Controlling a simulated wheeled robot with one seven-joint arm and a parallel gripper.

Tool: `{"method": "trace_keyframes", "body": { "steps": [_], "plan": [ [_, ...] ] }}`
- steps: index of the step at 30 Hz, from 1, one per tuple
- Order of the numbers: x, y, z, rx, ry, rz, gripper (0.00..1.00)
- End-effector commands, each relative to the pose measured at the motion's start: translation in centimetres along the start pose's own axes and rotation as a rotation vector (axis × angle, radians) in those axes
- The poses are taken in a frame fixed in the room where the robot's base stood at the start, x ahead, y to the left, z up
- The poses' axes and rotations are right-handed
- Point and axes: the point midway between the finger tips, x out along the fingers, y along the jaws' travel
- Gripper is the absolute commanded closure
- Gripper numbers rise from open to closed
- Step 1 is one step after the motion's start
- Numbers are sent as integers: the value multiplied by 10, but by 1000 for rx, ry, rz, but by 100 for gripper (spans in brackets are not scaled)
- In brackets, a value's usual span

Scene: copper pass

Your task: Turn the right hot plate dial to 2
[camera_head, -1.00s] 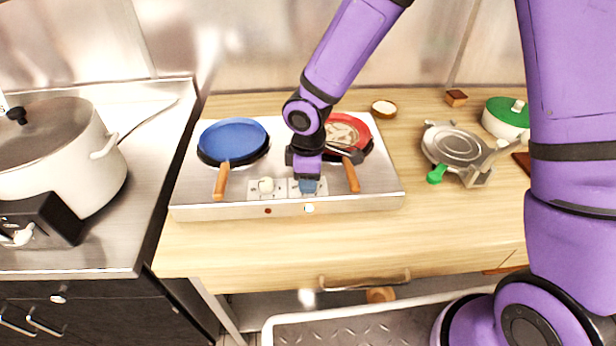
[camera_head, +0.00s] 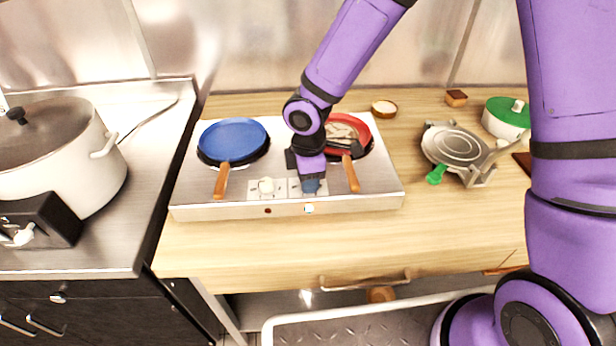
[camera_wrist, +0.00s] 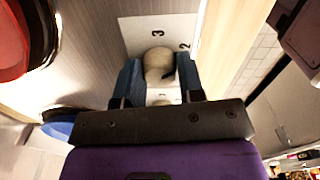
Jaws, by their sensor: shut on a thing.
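The hot plate (camera_head: 225,211) is a flat steel unit with two dials on white number plates at its front. The right dial (camera_wrist: 158,63) is a pale round knob between my blue fingertips in the wrist view. The numbers 3 and 2 show on its plate (camera_wrist: 135,28) beyond and beside it. I cannot tell which number it points to. My gripper (camera_head: 311,186) is shut on this dial and hides it in the head view; it also shows in the wrist view (camera_wrist: 159,78). The left dial (camera_head: 266,186) is free.
A blue pan (camera_head: 233,138) stands on the left plate and a red pan (camera_head: 362,130) on the right, handles toward the front. My arm passes close to the red pan. A waffle-iron-like appliance (camera_head: 455,147) stands to the right. The counter front (camera_head: 300,240) is clear.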

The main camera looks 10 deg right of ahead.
Motion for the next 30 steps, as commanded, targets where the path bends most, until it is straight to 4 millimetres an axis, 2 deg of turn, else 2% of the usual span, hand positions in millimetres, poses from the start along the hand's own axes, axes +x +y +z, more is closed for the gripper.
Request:
{"method": "trace_keyframes", "body": {
  "steps": [1,4,12,16,30],
  "plan": [
    [0,0,1,1,-1,-2,62],
    [0,0,1,1,-1,-1,39],
    [0,0,0,1,0,0,39],
    [-8,1,0,2,0,2,39],
    [-88,1,0,3,0,3,39]
  ]
}}
